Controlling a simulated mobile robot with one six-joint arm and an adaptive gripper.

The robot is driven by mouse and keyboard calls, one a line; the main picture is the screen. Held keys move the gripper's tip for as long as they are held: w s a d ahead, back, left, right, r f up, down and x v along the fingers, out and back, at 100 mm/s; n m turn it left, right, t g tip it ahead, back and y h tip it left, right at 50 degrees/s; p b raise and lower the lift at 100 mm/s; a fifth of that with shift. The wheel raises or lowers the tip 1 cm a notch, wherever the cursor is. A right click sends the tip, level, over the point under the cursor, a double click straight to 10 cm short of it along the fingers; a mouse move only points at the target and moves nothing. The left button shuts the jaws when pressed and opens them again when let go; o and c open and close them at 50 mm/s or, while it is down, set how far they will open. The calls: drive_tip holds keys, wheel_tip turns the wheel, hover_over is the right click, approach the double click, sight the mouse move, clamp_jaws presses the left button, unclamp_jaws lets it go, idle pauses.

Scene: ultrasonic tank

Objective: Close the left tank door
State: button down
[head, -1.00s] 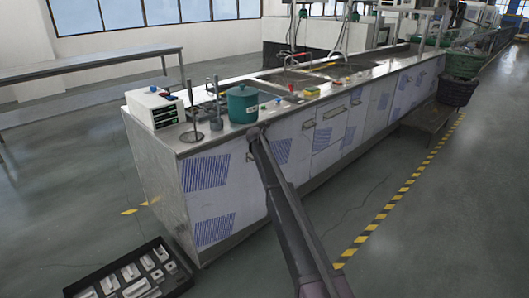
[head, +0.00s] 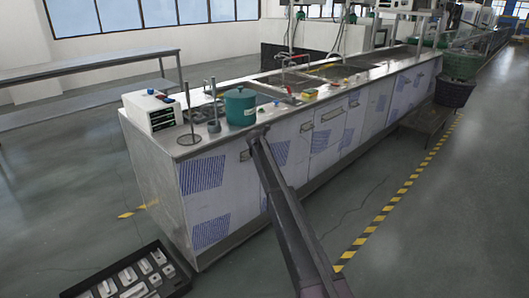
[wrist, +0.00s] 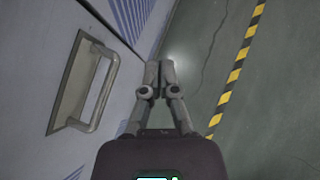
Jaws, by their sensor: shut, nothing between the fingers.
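The left tank door (head: 205,205) is a pale panel with blue striped vents at the near left of the long metal tank counter. It looks about flush with the front, but I cannot tell whether a small gap remains. A bar handle (wrist: 97,88) on a recessed plate shows on a pale panel at the left of the wrist view. My gripper (wrist: 160,64) is to the right of this handle, apart from it, with its fingertips together and empty. In the head view my arm covers part of the front, and the fingers cannot be made out.
A teal pot (head: 240,106) and a white control box (head: 152,112) stand on the counter's near end. A black tray of pale parts (head: 130,275) lies on the floor at the lower left. Open floor lies right of the counter, with yellow-black tape (head: 383,212).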

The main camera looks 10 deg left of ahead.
drive_tip(key=s+d+r+p, duration=0.5)
drive_tip(key=d+r+p, duration=0.2)
drive_tip(key=shift+s+d, duration=0.15)
drive_tip(key=shift+d, duration=0.2)
idle(0.5)
drive_tip(key=s+d+f+m+g, duration=0.2)
drive_tip(key=s+d+m, duration=0.75)
drive_tip(key=s, duration=0.35)
drive_tip(key=s+d+f+m+g, duration=0.2)
drive_tip(key=s+d+m+g, duration=0.1)
drive_tip(key=s+d+m, duration=0.7)
drive_tip(key=s+d+m+g+y, duration=0.1)
drive_tip(key=s+d+m, duration=0.3)
drive_tip(key=s, duration=0.6)
drive_tip(key=s+d+f+m+g, duration=0.15)
drive_tip(key=s+m, duration=0.35)
drive_tip(key=s, duration=0.6)
drive_tip(key=s+d+m+g+y, duration=0.1)
drive_tip(key=s+d+m, duration=0.35)
drive_tip(key=s, duration=0.55)
wheel_tip(320, 180, up, 16)
drive_tip(key=p, duration=1.6)
drive_tip(key=shift+w+a+r+m, duration=0.2)
drive_tip(key=shift+w+r+m, duration=0.05)
drive_tip(key=shift+m, duration=0.05)
